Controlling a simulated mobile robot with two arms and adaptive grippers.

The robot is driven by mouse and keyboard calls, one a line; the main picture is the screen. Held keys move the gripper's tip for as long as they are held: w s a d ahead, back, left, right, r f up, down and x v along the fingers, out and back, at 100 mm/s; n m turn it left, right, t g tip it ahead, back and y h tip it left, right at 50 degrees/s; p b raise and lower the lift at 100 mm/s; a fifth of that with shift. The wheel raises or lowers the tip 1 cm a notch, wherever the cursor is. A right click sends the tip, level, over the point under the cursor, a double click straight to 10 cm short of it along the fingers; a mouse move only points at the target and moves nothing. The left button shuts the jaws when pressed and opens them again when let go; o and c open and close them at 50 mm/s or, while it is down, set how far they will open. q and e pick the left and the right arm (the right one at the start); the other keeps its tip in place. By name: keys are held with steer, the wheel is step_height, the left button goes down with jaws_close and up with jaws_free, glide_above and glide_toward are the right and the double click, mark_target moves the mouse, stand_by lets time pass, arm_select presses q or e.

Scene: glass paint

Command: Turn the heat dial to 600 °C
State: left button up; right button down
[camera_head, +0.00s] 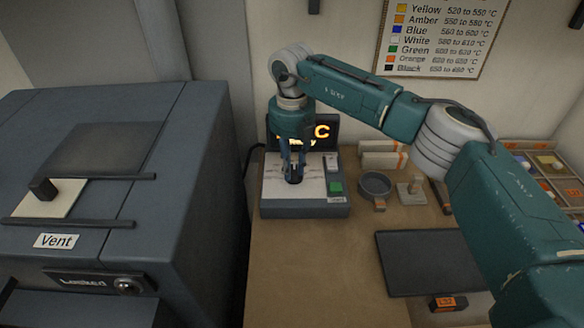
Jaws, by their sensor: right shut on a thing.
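The heat control unit (306,207) stands at the back left of the wooden table, with a sloped white face. Its dark display (321,131) shows glowing orange characters ending in "C"; my right gripper and arm cover the rest, so I cannot read the number. The dark heat dial (293,179) is on the white face, mostly hidden by my right gripper (293,170). My right gripper points down from above and is shut on the dial. A green button (336,188) is at the right of the face. My left gripper is not in view.
A large grey kiln (110,150) labelled "Vent" and "Locked" stands at the left. A colour temperature chart (440,38) hangs on the wall. A round pan (375,184), a dark slab (425,262) and a sectioned tray (555,175) lie to the right. The table's front left is clear.

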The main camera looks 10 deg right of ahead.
mark_target(292, 169)
steer(key=shift+r, duration=0.15)
stand_by(0.3)
steer(key=c, duration=1.5)
jaws_free()
step_height(292, 169, up, 12)
